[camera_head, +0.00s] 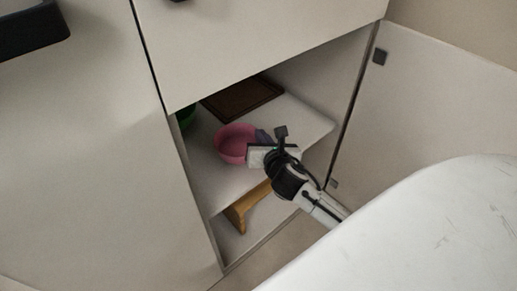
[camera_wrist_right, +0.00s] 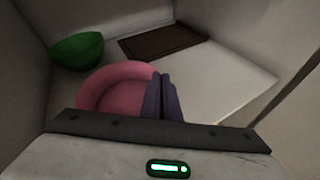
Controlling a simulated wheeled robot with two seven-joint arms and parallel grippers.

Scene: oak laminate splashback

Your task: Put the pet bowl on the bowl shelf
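The pink pet bowl (camera_head: 231,146) is inside the open cabinet, at the upper white shelf (camera_head: 212,178). It also shows in the right wrist view (camera_wrist_right: 110,88), upright. My right gripper (camera_head: 263,136) reaches in from the right, with its fingers at the bowl's right rim. In the right wrist view the two dark fingers (camera_wrist_right: 160,92) are close together, with the rim between them. The bowl's underside is hidden, so I cannot tell whether it touches the shelf. My left gripper is not in view.
A green bowl (camera_wrist_right: 77,50) stands left of the pink bowl, by the cabinet wall. A dark brown board (camera_head: 241,97) lies at the back of the shelf. A wooden object (camera_head: 245,207) is in the compartment below. The open door (camera_head: 430,100) stands at the right.

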